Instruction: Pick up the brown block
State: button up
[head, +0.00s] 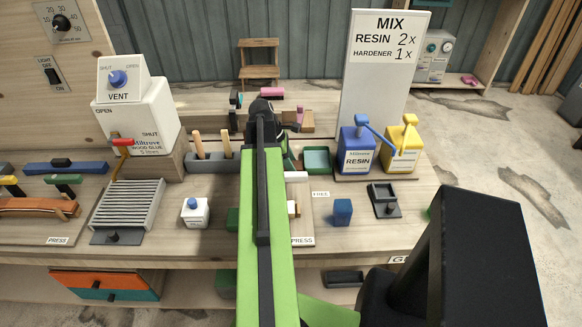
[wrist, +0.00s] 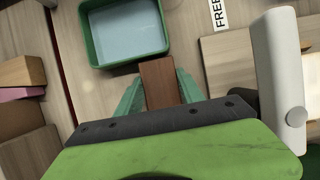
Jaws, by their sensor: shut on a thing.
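The brown block (wrist: 160,82) is in the wrist view, between the two green fingers of my gripper (wrist: 159,76). The fingers press on its left and right sides. Its far end sticks out a little past the fingertips, close to the near rim of a green tray (wrist: 97,62). I cannot tell whether the block is clear of the surface below. In the head view my own arm covers the block and most of the gripper.
The green tray also shows in the head view (head: 318,173), right of my arm. The blue resin jug (head: 358,150) and yellow jug (head: 402,148) stand behind.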

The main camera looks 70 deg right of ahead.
notch_tip(320, 180, up, 10)
jog(key=p, duration=1)
jog(key=shift+r, duration=0.15)
